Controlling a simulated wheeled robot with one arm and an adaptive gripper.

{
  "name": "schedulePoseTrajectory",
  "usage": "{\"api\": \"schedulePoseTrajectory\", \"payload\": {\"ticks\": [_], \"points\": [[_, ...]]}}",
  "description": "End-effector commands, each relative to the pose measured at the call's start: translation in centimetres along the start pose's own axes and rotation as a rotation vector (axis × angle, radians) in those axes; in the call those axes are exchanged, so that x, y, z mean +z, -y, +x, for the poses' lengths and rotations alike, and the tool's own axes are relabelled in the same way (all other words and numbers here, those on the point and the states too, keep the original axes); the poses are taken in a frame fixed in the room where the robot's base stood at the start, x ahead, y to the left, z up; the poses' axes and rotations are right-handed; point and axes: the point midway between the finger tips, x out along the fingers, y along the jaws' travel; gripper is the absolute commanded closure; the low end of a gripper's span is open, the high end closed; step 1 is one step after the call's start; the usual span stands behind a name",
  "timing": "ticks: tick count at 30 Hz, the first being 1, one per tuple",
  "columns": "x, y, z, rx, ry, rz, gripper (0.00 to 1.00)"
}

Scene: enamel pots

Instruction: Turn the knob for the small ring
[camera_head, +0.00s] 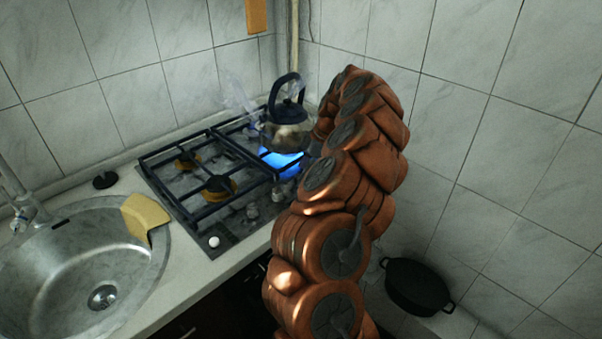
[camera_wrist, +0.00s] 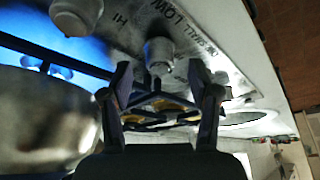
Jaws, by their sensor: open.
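In the wrist view my gripper (camera_wrist: 166,78) is open, with its two dark fingers apart. A grey knob (camera_wrist: 160,52) shows between and just beyond the fingertips; I cannot tell the exact depth gap. Panel lettering around it shows "LOW", "HI" and what looks like "SMALL". A second knob (camera_wrist: 76,14) is at the top left. In the head view knobs (camera_head: 251,211) line the right front of the gas stove (camera_head: 222,243). Two unlit burners (camera_head: 219,186) show there. My arm hides my gripper in this view.
A steaming dark-handled kettle (camera_head: 287,130) stands over a blue flame (camera_head: 281,160); its metal body (camera_wrist: 45,120) is close left of my gripper. A sink (camera_head: 75,265) with a yellow cloth (camera_head: 146,216) is left. A black pot (camera_head: 417,285) stands low right.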

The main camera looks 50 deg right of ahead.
Motion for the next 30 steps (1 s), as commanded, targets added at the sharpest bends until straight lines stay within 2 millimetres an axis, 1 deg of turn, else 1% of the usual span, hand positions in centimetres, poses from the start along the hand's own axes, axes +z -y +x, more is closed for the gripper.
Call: {"api": "schedulePoseTrajectory", "payload": {"ticks": [3,6,9,14,17,30], "points": [[-0.1,-0.1,1.4,0.001,0.001,0.000,0.39],[0.0,0.0,2.2,0.000,0.000,0.001,0.39],[0.0,0.0,2.5,0.000,0.000,0.001,0.39],[0.0,0.0,2.5,0.001,0.000,0.001,0.39],[0.0,0.0,2.5,0.001,0.000,0.001,0.47],[0.0,0.0,2.5,0.001,0.000,0.000,0.93]]}}
